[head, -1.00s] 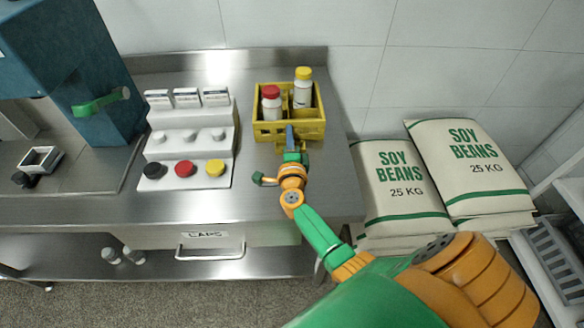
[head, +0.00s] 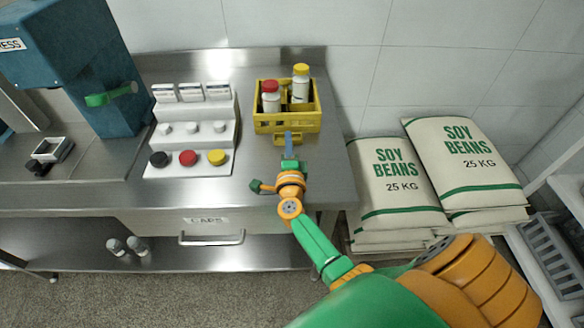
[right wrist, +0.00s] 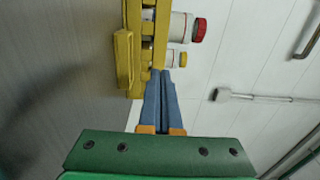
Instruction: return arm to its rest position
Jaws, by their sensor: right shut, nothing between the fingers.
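My right arm, green and orange, reaches from the lower right over the steel table. Its gripper (head: 288,144) has blue fingers that are shut and empty. They point at the front of the yellow crate (head: 287,126). In the right wrist view the shut fingers (right wrist: 165,80) are close to the crate (right wrist: 133,45); whether they touch it I cannot tell. The crate holds a red-capped bottle (head: 270,97) and a yellow-capped bottle (head: 300,84), both upright. My left gripper is not in view.
A white stepped stand (head: 191,137) with black, red and yellow caps is left of the crate. A blue machine (head: 75,60) with a green handle is at far left. Soy bean sacks (head: 398,185) are stacked to the right. The table (head: 320,185) is clear around my forearm.

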